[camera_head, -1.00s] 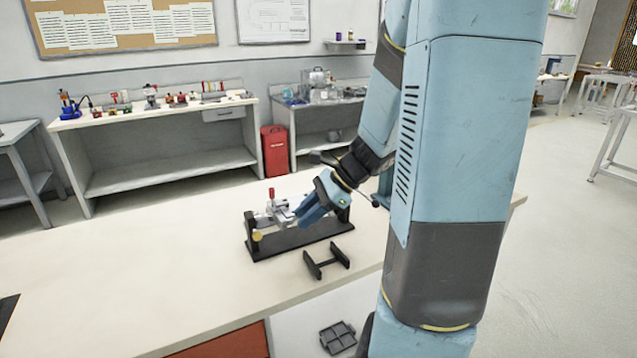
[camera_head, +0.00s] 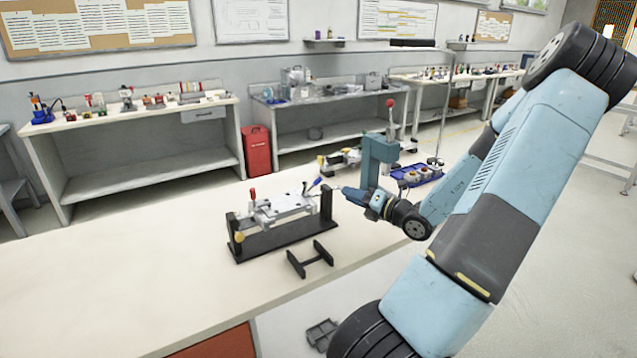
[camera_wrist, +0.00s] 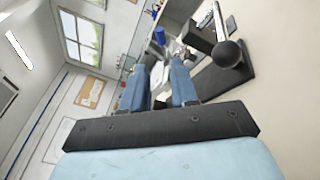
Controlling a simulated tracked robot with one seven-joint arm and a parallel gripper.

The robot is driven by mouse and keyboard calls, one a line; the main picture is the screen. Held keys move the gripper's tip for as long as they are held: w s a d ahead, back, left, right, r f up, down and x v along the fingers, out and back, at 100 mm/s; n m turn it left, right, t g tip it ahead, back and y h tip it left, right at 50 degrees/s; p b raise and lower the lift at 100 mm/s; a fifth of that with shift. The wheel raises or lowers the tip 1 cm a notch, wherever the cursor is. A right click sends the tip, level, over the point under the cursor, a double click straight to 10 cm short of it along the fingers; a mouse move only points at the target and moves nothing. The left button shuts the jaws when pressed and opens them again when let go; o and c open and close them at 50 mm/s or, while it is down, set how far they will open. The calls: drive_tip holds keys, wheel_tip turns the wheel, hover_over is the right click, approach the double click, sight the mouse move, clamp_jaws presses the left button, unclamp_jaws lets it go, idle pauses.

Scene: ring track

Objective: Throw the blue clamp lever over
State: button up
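In the head view the grey clamp device sits on a long black stand (camera_head: 275,240) on the pale bench. The blue clamp lever (camera_head: 314,183) sticks up at its right end, leaning up to the right. A red-handled lever (camera_head: 252,194) stands upright at its left end. My gripper (camera_head: 346,193) is just right of the stand's right post, apart from the blue lever. In the wrist view the two blue fingers of my gripper (camera_wrist: 164,68) are spread with nothing between them. A blue handle (camera_wrist: 158,36) shows just beyond the fingertips.
A small black H-shaped stand (camera_head: 310,260) lies in front of the device. A blue press (camera_head: 377,158) with a red knob and a blue tray (camera_head: 418,176) stand behind and right of my gripper. A dark ball (camera_wrist: 228,53) is close right in the wrist view. The bench's left is clear.

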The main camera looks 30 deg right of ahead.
sight(318, 182)
drive_tip(key=x, duration=1.3)
drive_tip(key=shift+w+d, duration=0.1)
drive_tip(key=shift+w, duration=0.3)
clamp_jaws()
